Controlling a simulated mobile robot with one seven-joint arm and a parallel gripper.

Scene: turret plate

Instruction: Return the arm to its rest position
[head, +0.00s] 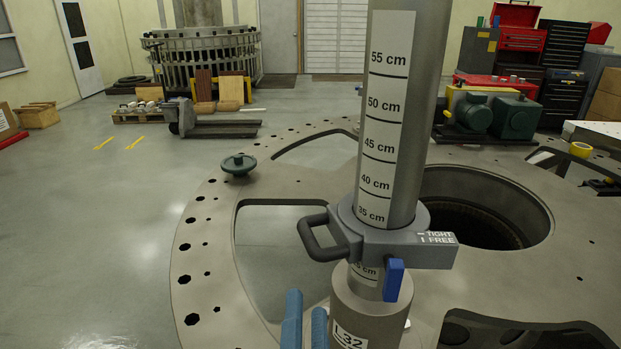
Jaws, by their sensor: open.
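Two upright light-blue fingers at the bottom edge appear to be the tips of my gripper (305,325). They stand apart with a gap between them, and I see nothing held in the gap. The rest of my gripper and arm is below the picture. The fingers are just left of the base of a grey post (428,100) with a centimetre scale. A grey collar (400,246) with a loop handle and a blue lever (394,281) sits around the post, just below the 35 cm mark. The collar is marked TIGHT and FREE.
The post rises over a large round turret plate (210,235) with cut-outs and rim holes. A green knobbed disc (239,165) lies on its far left rim. Green machines (497,116) stand behind right. A pallet truck (205,125) is at back left. Floor at left is clear.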

